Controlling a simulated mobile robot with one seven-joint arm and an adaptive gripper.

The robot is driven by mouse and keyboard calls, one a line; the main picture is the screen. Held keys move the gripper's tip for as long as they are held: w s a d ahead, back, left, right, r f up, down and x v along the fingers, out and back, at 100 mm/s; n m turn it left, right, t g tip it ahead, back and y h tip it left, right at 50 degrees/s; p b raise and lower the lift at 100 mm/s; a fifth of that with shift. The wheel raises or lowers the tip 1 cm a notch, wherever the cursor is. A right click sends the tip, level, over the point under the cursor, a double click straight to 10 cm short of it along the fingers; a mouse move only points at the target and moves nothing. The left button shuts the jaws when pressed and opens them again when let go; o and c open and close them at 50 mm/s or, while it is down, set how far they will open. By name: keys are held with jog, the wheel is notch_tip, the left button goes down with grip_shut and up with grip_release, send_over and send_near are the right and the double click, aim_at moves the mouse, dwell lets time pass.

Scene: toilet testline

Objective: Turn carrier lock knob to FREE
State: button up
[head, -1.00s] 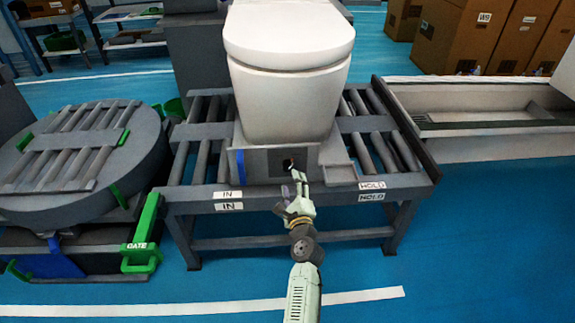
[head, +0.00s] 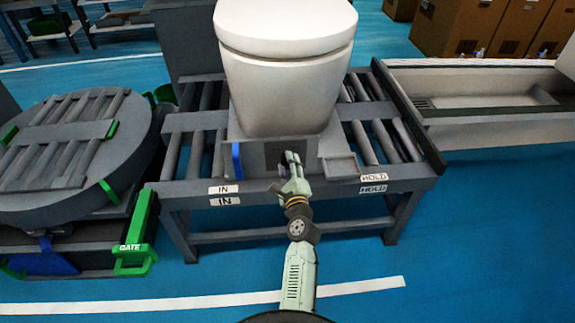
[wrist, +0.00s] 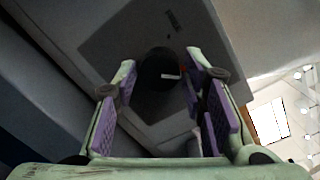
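The carrier lock knob (wrist: 158,72) is a dark round knob with a short white mark, on a dark panel (wrist: 105,40) of the carrier in the wrist view. The mark points to the right in that view. A small label (wrist: 172,20) on the panel is too blurred to read. My gripper (head: 291,157) is at the front of the grey carrier (head: 257,160) under the white toilet (head: 285,80), and it hides the knob in the head view. In the wrist view my gripper (wrist: 161,66) is open, with its purple-padded fingers on either side of the knob. I cannot tell whether they touch it.
The carrier sits on a roller table (head: 330,184) marked IN and HOLD. A blue piece (head: 237,161) stands at the carrier's left. A round roller turntable (head: 70,150) and green GATE handle (head: 136,235) are to the left. A trough (head: 490,125) is to the right.

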jog(key=c, duration=0.8)
jog(key=shift+o, duration=0.2)
jog(key=shift+n, duration=0.4)
jog(key=n, duration=0.3)
jog(key=shift+n+b, duration=0.3)
jog(key=shift+b, duration=0.1)
jog(key=n, duration=0.3)
jog(key=shift+g+b, duration=0.3)
jog(key=shift+b, duration=0.05)
jog(key=n+b, duration=0.1)
jog(key=n, duration=0.3)
jog(key=shift+a+n+h, duration=0.1)
jog(key=shift+n+h, duration=0.2)
jog(key=shift+h, duration=0.1)
jog(key=shift+n+b, duration=0.65)
jog(key=shift+n, duration=0.95)
jog(key=shift+r, duration=0.1)
